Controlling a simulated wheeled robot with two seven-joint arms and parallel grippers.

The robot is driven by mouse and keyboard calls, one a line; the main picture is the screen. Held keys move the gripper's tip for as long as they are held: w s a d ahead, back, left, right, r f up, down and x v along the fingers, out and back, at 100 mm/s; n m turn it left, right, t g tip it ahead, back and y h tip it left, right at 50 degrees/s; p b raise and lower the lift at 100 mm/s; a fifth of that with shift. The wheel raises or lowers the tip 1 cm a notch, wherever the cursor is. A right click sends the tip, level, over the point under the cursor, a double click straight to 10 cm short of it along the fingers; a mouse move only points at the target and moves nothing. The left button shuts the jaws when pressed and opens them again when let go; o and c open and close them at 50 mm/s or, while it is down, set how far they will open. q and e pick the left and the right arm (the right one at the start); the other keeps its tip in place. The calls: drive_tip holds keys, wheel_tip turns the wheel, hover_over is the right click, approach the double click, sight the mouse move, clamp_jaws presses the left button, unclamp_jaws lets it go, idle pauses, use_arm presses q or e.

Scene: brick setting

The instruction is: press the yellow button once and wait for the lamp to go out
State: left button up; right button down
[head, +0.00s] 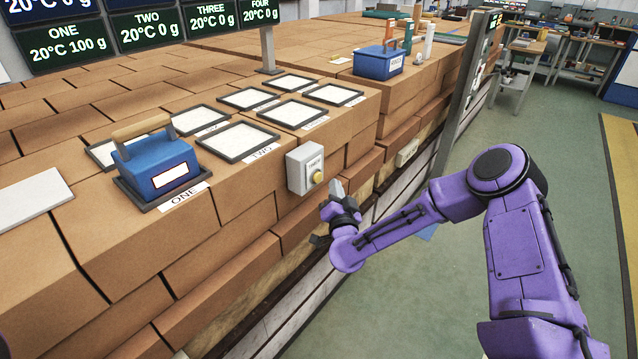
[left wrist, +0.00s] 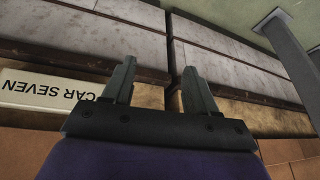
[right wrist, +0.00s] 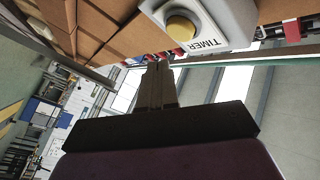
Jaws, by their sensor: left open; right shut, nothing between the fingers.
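The yellow button (head: 317,178) sits on the front of a pale grey box (head: 299,163) labelled TIMER, fixed to the side of the brick stack. In the right wrist view the yellow button (right wrist: 181,28) is at the top, apart from the fingers. My right gripper (head: 337,188) is shut and empty, a little right of the button and not touching it. It also shows in the right wrist view (right wrist: 157,68). My left gripper (left wrist: 157,75) is open and empty in the left wrist view, over pale slabs. I cannot make out a lit lamp.
A blue weight with a wooden handle (head: 158,167) stands on the pad marked ONE. Several white pads (head: 238,141) lie on the bricks. Another blue block (head: 378,64) stands farther back. A grey post (head: 462,90) rises behind my right arm. Green floor at right is open.

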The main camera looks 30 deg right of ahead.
drive_tip(key=shift+w+a, duration=0.2)
drive_tip(key=shift+w, duration=0.25)
drive_tip(key=shift+w+a, duration=0.2)
drive_tip(key=shift+w, duration=0.25)
drive_tip(key=shift+b, duration=0.3)
idle(1.1)
drive_tip(key=shift+w+a, duration=0.15)
drive_tip(key=shift+w, duration=0.25)
drive_tip(key=shift+w+a+r+b, duration=0.1)
drive_tip(key=shift+w+a+b, duration=0.05)
drive_tip(key=shift+w+b, duration=0.25)
idle(0.7)
drive_tip(key=shift+s, duration=0.15)
drive_tip(key=shift+s+d+p, duration=0.3)
drive_tip(key=shift+s+p, duration=0.05)
drive_tip(key=shift+s, duration=0.3)
